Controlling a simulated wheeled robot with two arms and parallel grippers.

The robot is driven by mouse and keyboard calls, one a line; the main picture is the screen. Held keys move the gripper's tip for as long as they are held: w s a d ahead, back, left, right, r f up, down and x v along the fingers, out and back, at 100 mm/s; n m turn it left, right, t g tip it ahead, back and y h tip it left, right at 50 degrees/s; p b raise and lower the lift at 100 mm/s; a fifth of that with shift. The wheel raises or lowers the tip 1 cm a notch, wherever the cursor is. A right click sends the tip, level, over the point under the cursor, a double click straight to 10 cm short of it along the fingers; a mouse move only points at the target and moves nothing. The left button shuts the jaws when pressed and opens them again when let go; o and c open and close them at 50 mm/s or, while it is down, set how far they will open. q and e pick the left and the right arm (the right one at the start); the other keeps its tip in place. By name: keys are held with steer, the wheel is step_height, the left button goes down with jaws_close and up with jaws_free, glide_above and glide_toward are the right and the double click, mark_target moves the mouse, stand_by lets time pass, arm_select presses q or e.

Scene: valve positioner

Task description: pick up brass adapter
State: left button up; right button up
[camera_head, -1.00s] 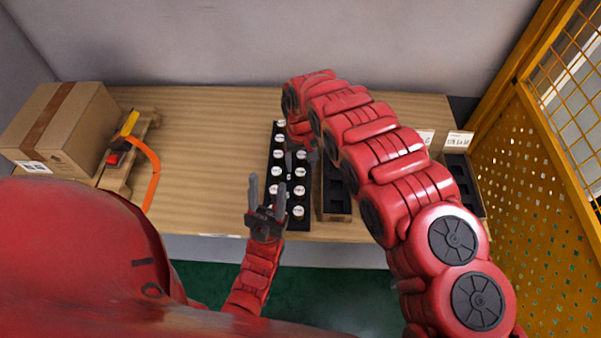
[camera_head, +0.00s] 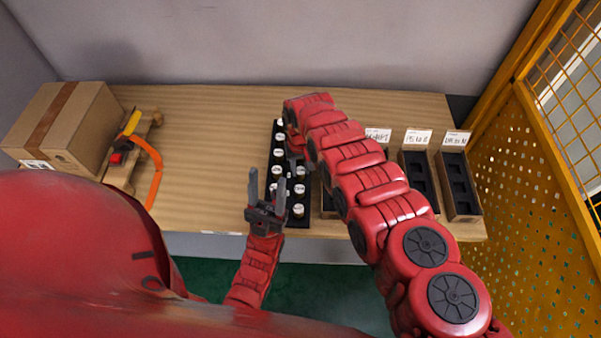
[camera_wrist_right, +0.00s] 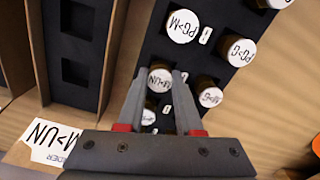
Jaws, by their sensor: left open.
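Several small round parts with white labelled tops stand in a black tray (camera_head: 304,222) on the bench; in the wrist view some sides look brass-brown. Which one is the brass adapter I cannot tell. In the right wrist view a part (camera_wrist_right: 160,79) marked with UN lies between the fingertips of my right gripper (camera_wrist_right: 163,82). Whether the fingers touch it is unclear. In the head view the right gripper (camera_head: 297,162) is over the tray, partly hidden by its arm. My left gripper (camera_head: 267,188) is open and empty, fingers up, at the tray's left front.
Slotted dark bins (camera_head: 459,185) with white label cards stand right of the tray, one mostly behind my right arm. A cardboard box (camera_head: 62,125) and a wooden pallet with an orange-strapped tool (camera_head: 150,165) are at left. The bench between is clear. A yellow mesh fence (camera_head: 540,170) borders the right.

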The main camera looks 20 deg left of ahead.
jaws_close()
steer(key=shift+r, duration=0.2)
